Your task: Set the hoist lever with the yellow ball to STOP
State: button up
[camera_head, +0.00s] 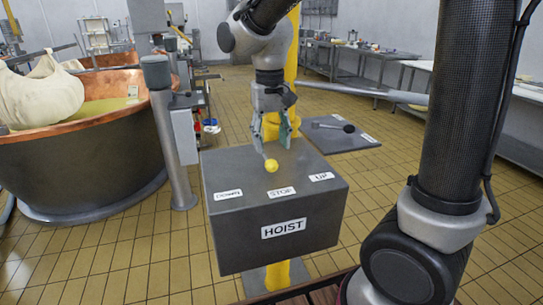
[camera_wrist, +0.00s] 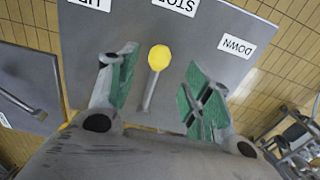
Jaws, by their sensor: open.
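The yellow ball (camera_head: 271,165) tops a thin grey lever, which points roughly toward the STOP label. In the wrist view the ball (camera_wrist: 159,57) and its rod (camera_wrist: 150,92) show between my two green-padded fingers, in line with STOP (camera_wrist: 176,5). My gripper (camera_head: 274,132) is open above the box, just behind the ball in the head view. Both fingers look apart from the lever. The lever's foot is partly hidden in the head view.
A second grey panel (camera_head: 352,143) with a dark-knobbed lever (camera_head: 334,126) lies behind and right of the box. A copper vat (camera_head: 80,145) and a grey post (camera_head: 172,150) stand at the left. Tiled floor is open around the box; benches (camera_head: 370,62) line the right wall.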

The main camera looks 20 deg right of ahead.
notch_tip(320, 180, up, 5)
jog(key=shift+r, duration=0.1)
dwell(0.5)
jog(key=s+d+t, duration=0.4)
jog(key=s+d, duration=1.3)
jog(key=shift+s, duration=0.15)
